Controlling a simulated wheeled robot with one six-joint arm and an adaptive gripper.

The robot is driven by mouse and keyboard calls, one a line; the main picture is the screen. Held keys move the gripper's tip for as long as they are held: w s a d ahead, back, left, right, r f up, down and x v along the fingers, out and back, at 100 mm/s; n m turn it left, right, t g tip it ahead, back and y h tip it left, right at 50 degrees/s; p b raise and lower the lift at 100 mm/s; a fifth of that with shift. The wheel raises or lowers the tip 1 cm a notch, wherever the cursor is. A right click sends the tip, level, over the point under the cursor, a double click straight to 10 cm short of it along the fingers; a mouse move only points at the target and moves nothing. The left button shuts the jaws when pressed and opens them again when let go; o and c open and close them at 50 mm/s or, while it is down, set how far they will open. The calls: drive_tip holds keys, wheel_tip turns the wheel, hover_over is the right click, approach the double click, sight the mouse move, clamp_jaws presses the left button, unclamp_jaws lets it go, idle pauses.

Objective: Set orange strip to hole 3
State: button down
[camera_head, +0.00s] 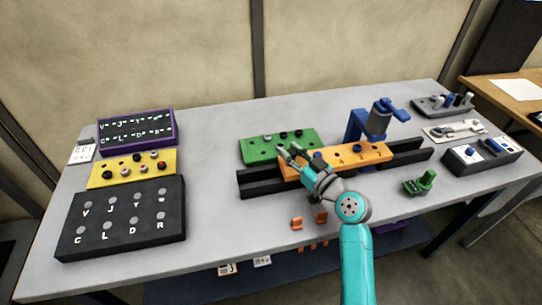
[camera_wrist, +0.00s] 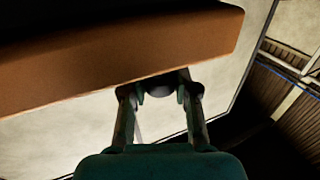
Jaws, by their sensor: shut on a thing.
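The orange strip (camera_head: 335,156) lies across the black rails (camera_head: 405,158), with dark marks and numbers on its top that are too small to read surely. In the wrist view the strip (camera_wrist: 110,55) fills the upper left as a long block. My gripper (camera_head: 290,152) is at the strip's left end, and its arm hides part of the strip. In the wrist view my gripper (camera_wrist: 161,90) is shut on a dark round knob (camera_wrist: 160,87) at the strip's lower edge. How the knob joins the strip is hidden.
A green plate (camera_head: 262,148) with knobs stands behind the rails. A blue clamp-like fixture (camera_head: 355,125) rises behind the strip's right part. A small green piece (camera_head: 420,184) and orange pieces (camera_head: 297,223) lie in front. Lettered panels (camera_head: 122,225) fill the left; the table between is clear.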

drive_tip(key=shift+w+d, duration=0.2)
drive_tip(key=shift+d, duration=0.5)
drive_tip(key=shift+w+d, duration=0.2)
drive_tip(key=shift+d, duration=0.45)
drive_tip(key=shift+w+d, duration=0.2)
drive_tip(key=shift+d, duration=0.5)
drive_tip(key=c, duration=0.9)
unclamp_jaws()
drive_tip(key=shift+o, duration=0.2)
wheel_tip(320, 180, up, 10)
